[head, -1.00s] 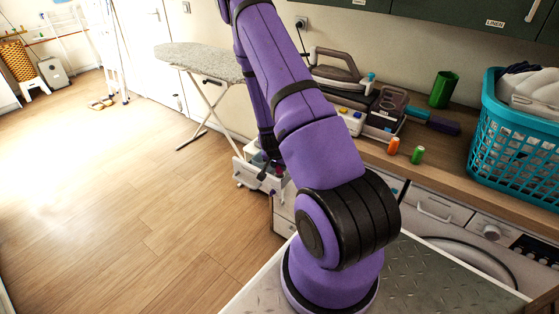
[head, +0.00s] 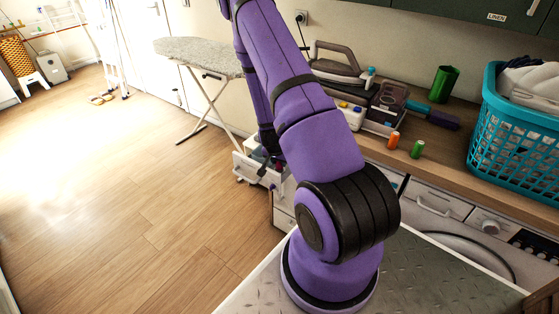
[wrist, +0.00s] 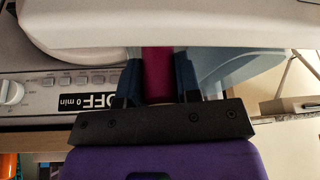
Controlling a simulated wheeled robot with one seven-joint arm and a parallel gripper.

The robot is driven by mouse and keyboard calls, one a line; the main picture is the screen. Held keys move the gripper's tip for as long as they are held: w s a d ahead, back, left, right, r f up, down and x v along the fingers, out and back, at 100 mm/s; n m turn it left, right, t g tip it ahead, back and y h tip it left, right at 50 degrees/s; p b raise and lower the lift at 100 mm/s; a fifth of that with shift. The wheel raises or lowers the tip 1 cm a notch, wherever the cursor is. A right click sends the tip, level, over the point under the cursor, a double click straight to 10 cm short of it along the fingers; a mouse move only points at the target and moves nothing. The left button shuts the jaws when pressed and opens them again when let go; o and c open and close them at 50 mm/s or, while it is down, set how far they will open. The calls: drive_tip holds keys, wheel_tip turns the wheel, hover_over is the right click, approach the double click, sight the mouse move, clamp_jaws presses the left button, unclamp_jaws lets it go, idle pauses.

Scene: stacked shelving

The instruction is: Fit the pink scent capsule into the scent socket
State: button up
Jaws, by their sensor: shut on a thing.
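In the wrist view my gripper (wrist: 158,88) is shut on the pink scent capsule (wrist: 158,75), a deep pink cylinder between the dark blue-grey fingers. A pale, broad surface covers the capsule's upper end in that view, so its tip is hidden. I cannot tell whether the capsule touches that surface. I cannot make out the scent socket in either view.
An orange capsule (head: 394,140) and a green one (head: 417,149) stand on the wooden counter. Behind them are an iron (head: 338,66) and a green cup (head: 443,84). A teal laundry basket (head: 518,140) is at right. A control panel (wrist: 60,92) reads OFF.

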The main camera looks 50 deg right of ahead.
drive_tip(key=shift+f, duration=1.15)
idle(0.6)
drive_tip(key=o, duration=1)
drive_tip(key=shift+s+f, duration=0.1)
drive_tip(key=shift+s, duration=0.05)
drive_tip(key=v, duration=1)
drive_tip(key=shift+a+r, duration=0.15)
drive_tip(key=shift+r, duration=0.25)
